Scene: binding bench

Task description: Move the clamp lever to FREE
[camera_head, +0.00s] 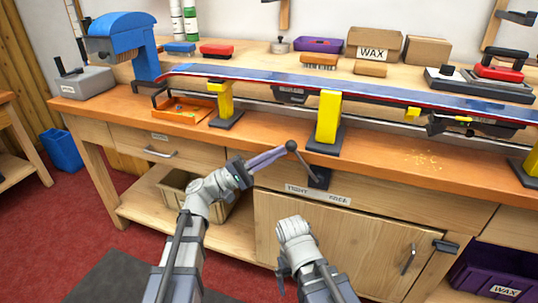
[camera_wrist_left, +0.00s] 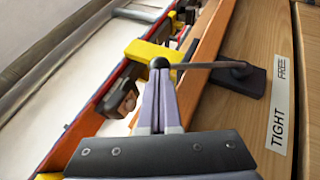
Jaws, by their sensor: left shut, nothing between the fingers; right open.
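The clamp lever (camera_head: 298,164) is a thin dark rod with a round dark knob, rising from a dark base (camera_head: 319,178) on the bench front. It leans up and to the left in the head view. A label (camera_head: 318,193) below reads TIGHT on the left and FREE on the right. My left gripper (camera_head: 283,151) is shut and empty, its lilac fingertips at the knob's left side. In the left wrist view the knob (camera_wrist_left: 159,63) sits right at the fingertips; whether they touch I cannot tell. My right arm's wrist shows low in the head view; its fingers are hidden.
A long blue ski (camera_head: 350,88) lies on yellow supports (camera_head: 328,117) above the lever. The bench edge (camera_head: 390,157) runs just behind it. A cabinet door (camera_head: 330,240) is below. The bench front right of the lever is clear.

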